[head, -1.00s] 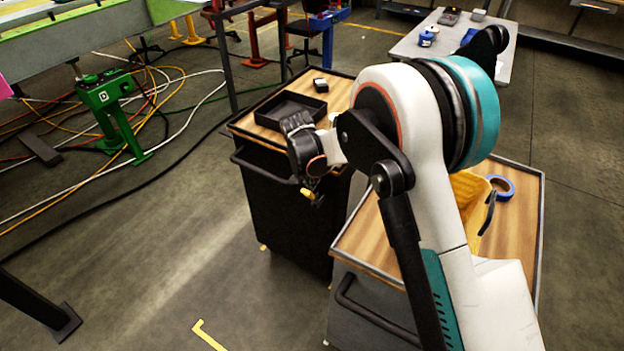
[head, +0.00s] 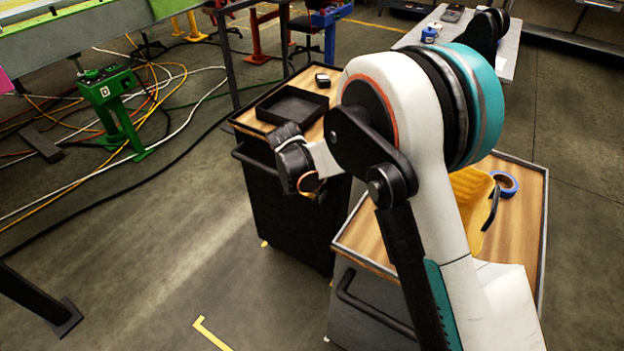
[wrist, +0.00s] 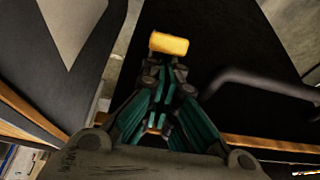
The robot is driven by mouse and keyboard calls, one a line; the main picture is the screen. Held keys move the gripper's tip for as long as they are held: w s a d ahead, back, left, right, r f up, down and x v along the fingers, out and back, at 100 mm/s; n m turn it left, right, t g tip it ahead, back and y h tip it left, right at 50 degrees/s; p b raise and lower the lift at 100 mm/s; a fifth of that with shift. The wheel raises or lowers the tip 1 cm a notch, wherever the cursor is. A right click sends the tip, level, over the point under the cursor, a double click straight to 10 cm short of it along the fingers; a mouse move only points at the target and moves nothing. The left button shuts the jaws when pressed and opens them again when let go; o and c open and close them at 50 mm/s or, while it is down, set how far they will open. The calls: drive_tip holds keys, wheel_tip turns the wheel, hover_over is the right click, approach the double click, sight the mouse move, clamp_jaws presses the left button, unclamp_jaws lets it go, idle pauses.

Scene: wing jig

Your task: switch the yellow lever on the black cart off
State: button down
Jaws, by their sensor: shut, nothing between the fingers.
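The black cart (head: 290,205) stands mid-view in the head view, with a wooden top and a handle on its side. Its dark side fills much of the wrist view (wrist: 225,50). The yellow lever (wrist: 168,43) shows in the wrist view as a short yellow bar against the dark side. My gripper (wrist: 165,72) is shut and empty, its tips just short of the lever in the picture. I cannot tell whether they touch it. In the head view my wrist hides the lever and most of the gripper.
A grey cart (head: 362,300) with blue tape (head: 505,184) stands close at right. A green stand (head: 115,105) and cables are at left. Floor between is clear.

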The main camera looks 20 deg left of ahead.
sight(303, 194)
drive_tip(key=shift+s+a+f+b, duration=0.2)
drive_tip(key=shift+s+f, duration=0.15)
drive_tip(key=shift+s, duration=0.3)
drive_tip(key=shift+s+a+f+b, duration=0.2)
drive_tip(key=shift+s+f, duration=0.2)
drive_tip(key=shift+s, duration=0.2)
drive_tip(key=shift+s+a+f+b, duration=0.1)
drive_tip(key=shift+s+f+b, duration=0.2)
drive_tip(key=shift+s, duration=0.35)
drive_tip(key=shift+f, duration=0.1)
drive_tip(key=shift+s, duration=0.1)
